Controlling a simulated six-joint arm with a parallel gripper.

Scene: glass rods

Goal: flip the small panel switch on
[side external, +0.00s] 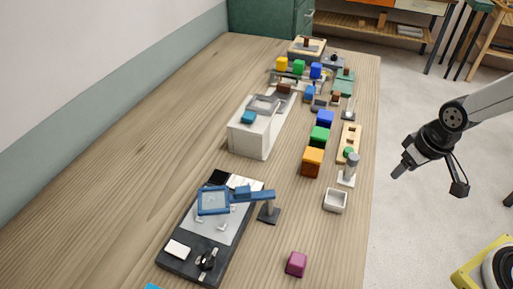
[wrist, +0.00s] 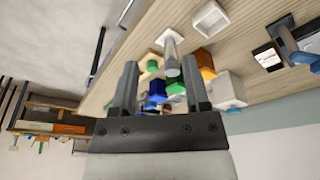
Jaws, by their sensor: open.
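The dark switch panel (side external: 172,267) lies on the near left part of the table, with a light grey plate (side external: 207,238) on it. Small pale levers (side external: 223,226) stand on the plate; I cannot tell which way they are set. A black knob (side external: 207,261) and a white block (side external: 177,249) are at its near end. A blue-framed square lens (side external: 213,201) on an arm hangs over the plate and covers part of it. My gripper (side external: 399,171) is open and empty, off the table's right edge, far from the panel. It also shows in the wrist view (wrist: 160,64).
A dark stand (side external: 269,213) holds the lens arm. A white box (side external: 250,137), orange block (side external: 312,162), green block (side external: 319,135), white tray (side external: 335,200), grey post (side external: 350,169) and magenta block (side external: 296,264) stand on the table. The table's left side is clear.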

